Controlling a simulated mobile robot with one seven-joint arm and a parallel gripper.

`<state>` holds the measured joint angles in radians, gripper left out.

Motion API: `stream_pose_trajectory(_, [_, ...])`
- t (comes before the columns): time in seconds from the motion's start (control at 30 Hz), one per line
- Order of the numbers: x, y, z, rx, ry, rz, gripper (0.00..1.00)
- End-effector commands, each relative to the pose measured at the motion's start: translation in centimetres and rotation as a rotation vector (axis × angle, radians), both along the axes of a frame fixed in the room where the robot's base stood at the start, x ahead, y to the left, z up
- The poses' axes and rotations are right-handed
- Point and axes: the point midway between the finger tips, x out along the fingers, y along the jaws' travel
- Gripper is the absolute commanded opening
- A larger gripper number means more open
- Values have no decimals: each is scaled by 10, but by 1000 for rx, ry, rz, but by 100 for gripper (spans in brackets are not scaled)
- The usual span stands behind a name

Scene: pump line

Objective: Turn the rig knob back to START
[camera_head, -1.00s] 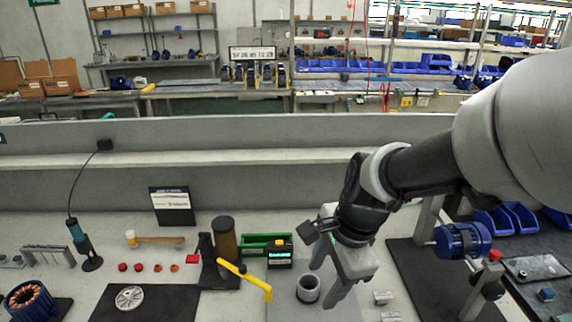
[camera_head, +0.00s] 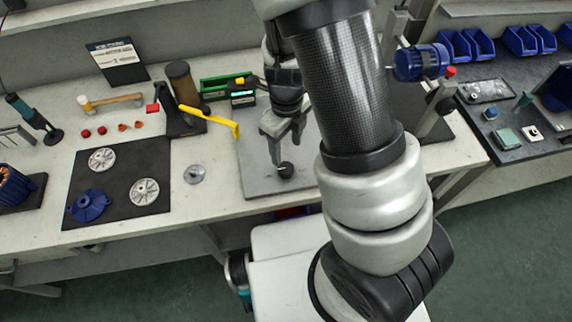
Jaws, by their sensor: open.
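My gripper (camera_head: 287,156) points down over a grey plate (camera_head: 254,174) on the bench, in the middle of the head view. Its two fingers are apart. A small dark round piece (camera_head: 286,170) shows at the fingertips, low over or on the plate; I cannot tell whether the fingers touch it. No knob marked START can be made out. A red knob-like piece (camera_head: 450,72) sits beside the blue motor (camera_head: 420,63) at the right, apart from my gripper. A small unit with a lit green display (camera_head: 243,98) stands behind the plate.
A yellow lever (camera_head: 210,119) on a black press (camera_head: 178,118) stands left of the plate. A black mat (camera_head: 118,180) holds metal discs and a blue flanged part (camera_head: 89,205). A hammer (camera_head: 110,101) lies behind. Blue bins (camera_head: 470,45) stand at right.

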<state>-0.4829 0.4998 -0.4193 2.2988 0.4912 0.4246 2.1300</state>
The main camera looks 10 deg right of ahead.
Motion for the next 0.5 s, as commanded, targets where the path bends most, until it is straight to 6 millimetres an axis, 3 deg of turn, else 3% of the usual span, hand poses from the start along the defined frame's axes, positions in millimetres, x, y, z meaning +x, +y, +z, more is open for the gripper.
stream_pose_trajectory(0.03, [-1, -1, -16, -2, 5, -2, 55])
stream_pose_trajectory(0.2, [-1, -1, -51, -1, 4, -1, 55])
stream_pose_trajectory(0.5, [-1, 0, -86, 0, 1, 1, 55])
